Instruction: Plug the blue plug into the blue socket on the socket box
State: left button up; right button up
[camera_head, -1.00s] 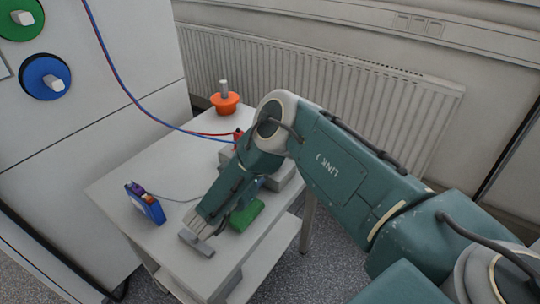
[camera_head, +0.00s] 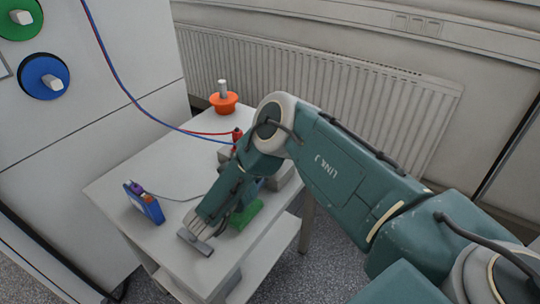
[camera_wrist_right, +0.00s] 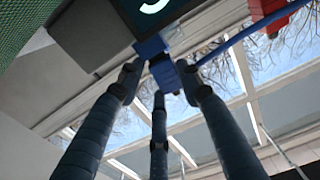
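In the right wrist view, the blue plug (camera_wrist_right: 170,77) sits at the tips of my right gripper (camera_wrist_right: 160,80), whose three fingers converge on it. Its blue cable runs up to the right. A dark band and a second blue piece (camera_wrist_right: 150,46), perhaps the blue socket, lie just beyond it by a dark face with a white mark. I cannot tell how far plug and socket are joined. In the head view, my right arm hides the plug, the blue socket and the fingers. A grey box (camera_head: 287,182), probably the socket box, shows partly behind the arm. My left gripper is out of view.
A red plug (camera_head: 237,136) with a red cable is close beside my arm. The white table (camera_head: 150,180) also bears a blue device (camera_head: 145,203), an orange pot-shaped item (camera_head: 224,102) and a green block (camera_head: 245,214). The table's left part is mostly clear.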

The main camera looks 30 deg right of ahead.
jog(key=o, duration=0.4)
jog(key=shift+w+a+f, duration=0.1)
jog(key=shift+w+f, duration=0.05)
jog(key=shift+f, duration=0.15)
jog(key=shift+c, duration=0.2)
jog(key=shift+w, duration=0.1)
jog(key=shift+r, duration=0.1)
